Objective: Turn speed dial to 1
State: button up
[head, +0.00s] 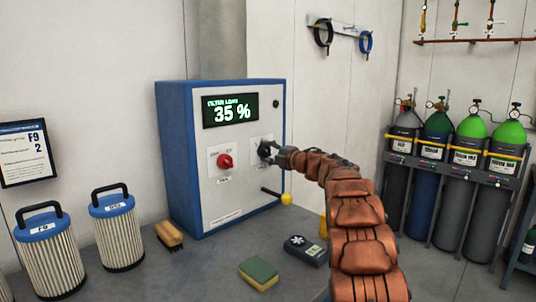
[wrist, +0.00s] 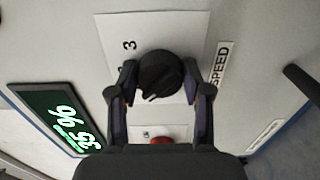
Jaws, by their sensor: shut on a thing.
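The speed dial (head: 264,149) is a black round knob on the right of the blue and white control box, beside the red knob. In the wrist view, the dial (wrist: 160,74) sits on a white plate with a "3" printed on it and a second, partly hidden numeral; the word SPEED stands beside it. A pale mark shows on the dial's lower edge; which number it points to is unclear. My gripper (head: 274,153) reaches the dial from the right. In the wrist view, the fingers of my gripper (wrist: 160,84) are shut on the dial from both sides.
The control box (head: 178,160) has a screen (head: 231,110) reading 35 %, a red knob (head: 225,161) and a yellow-tipped lever (head: 286,198) below the dial. A brush (head: 169,235), sponge (head: 258,272) and dark handheld device (head: 305,250) lie on the bench. Filter canisters (head: 118,238) stand left.

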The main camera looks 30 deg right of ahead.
jog(key=shift+f, duration=0.1)
jog(key=o, duration=1.2)
jog(key=shift+c, duration=0.2)
jog(key=shift+s+d, duration=0.15)
jog(key=shift+s, duration=0.45)
jog(key=v, duration=1)
jog(key=shift+s, duration=0.35)
jog(key=shift+w+d, duration=0.1)
